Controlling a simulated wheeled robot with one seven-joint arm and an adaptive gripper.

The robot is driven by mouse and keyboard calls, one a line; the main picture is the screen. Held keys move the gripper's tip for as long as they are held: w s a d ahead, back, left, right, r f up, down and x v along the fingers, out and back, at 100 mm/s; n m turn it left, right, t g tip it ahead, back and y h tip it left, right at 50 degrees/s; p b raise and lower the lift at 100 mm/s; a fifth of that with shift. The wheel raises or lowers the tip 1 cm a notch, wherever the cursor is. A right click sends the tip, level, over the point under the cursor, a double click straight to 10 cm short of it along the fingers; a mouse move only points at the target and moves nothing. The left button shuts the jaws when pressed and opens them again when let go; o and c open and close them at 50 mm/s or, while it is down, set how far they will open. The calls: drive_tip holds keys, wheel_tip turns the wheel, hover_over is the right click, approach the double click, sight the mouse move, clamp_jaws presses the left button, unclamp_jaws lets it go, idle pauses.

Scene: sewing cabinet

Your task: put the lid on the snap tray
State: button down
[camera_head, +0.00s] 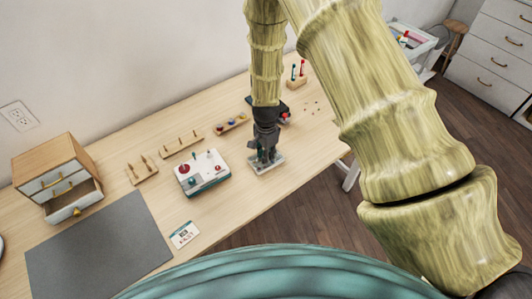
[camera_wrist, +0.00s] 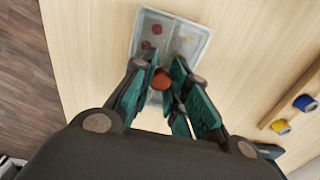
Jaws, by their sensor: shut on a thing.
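My gripper (camera_head: 264,155) points down at the pale grey snap tray (camera_head: 277,166) near the table's front edge. In the wrist view the gripper (camera_wrist: 161,72) is shut on a round orange-red knob (camera_wrist: 162,80), which looks like the handle of the lid. The snap tray (camera_wrist: 143,27) lies under the fingers, with red pieces on its left side and yellowish ones on its right. The lid seems to be clear, and its edges are hard to tell from the tray. I cannot tell whether it rests on the tray or is held just above.
A white box with red and teal knobs (camera_head: 203,172) stands left of the tray. Behind are a rack with coloured spools (camera_head: 231,124) and peg boards (camera_head: 182,144). A dark object (camera_head: 283,115) lies behind the gripper. A grey mat (camera_head: 98,250) and small drawer cabinet (camera_head: 57,178) are farther left.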

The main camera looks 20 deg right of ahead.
drive_tip(key=c, duration=1.3)
unclamp_jaws()
wheel_tip(320, 180, up, 12)
